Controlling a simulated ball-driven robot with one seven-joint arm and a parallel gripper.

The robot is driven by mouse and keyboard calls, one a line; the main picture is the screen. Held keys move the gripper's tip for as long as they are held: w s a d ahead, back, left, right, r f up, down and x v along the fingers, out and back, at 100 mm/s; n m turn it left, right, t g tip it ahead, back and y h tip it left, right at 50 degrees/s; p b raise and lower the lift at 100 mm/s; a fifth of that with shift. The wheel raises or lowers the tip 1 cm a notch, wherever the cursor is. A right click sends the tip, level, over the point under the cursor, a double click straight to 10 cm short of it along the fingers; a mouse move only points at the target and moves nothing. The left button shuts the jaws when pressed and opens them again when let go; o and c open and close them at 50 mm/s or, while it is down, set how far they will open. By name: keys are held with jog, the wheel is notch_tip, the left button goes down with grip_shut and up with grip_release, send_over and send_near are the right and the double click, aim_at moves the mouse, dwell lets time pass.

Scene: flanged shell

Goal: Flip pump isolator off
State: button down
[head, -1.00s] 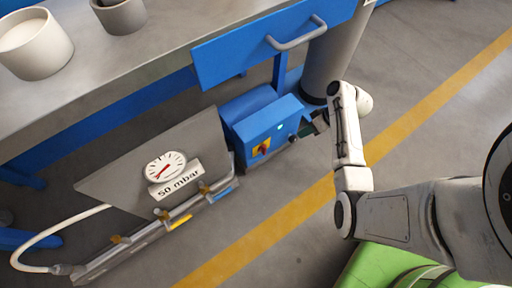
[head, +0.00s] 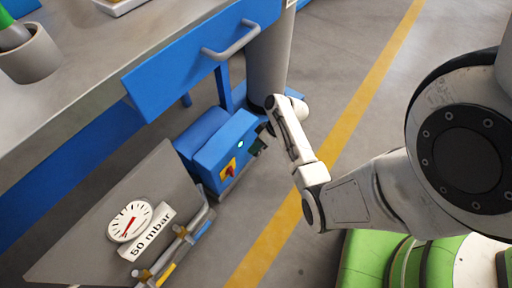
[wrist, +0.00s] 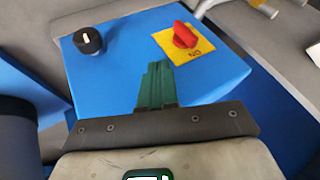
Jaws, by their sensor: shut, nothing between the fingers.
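The pump isolator is a red rotary handle on a yellow plate, on top of a blue box in the wrist view (wrist: 184,36). The isolator also shows on the box's front in the head view (head: 228,170). My gripper (wrist: 156,72) has dark green fingers shut together with nothing between them. They point over the blue box (wrist: 115,72), short of the isolator and to its left in the wrist view, apart from the handle. In the head view my gripper (head: 259,142) is beside the box's right side, partly hidden by my wrist.
A grey panel carries a gauge (head: 130,222) and a "50 mbar" label (head: 147,232), with valved pipes (head: 178,240) below. A bench with a blue drawer (head: 195,62) overhangs behind.

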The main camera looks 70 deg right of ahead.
aim_at(231, 172)
jog(key=w+a+f+b, duration=0.3)
jog(key=w+a+f, duration=0.1)
jog(key=a, duration=0.2)
jog(key=shift+f, duration=0.35)
jog(key=shift+r, duration=0.1)
jog(key=shift+h+p, duration=0.3)
jog(key=shift+p, duration=0.1)
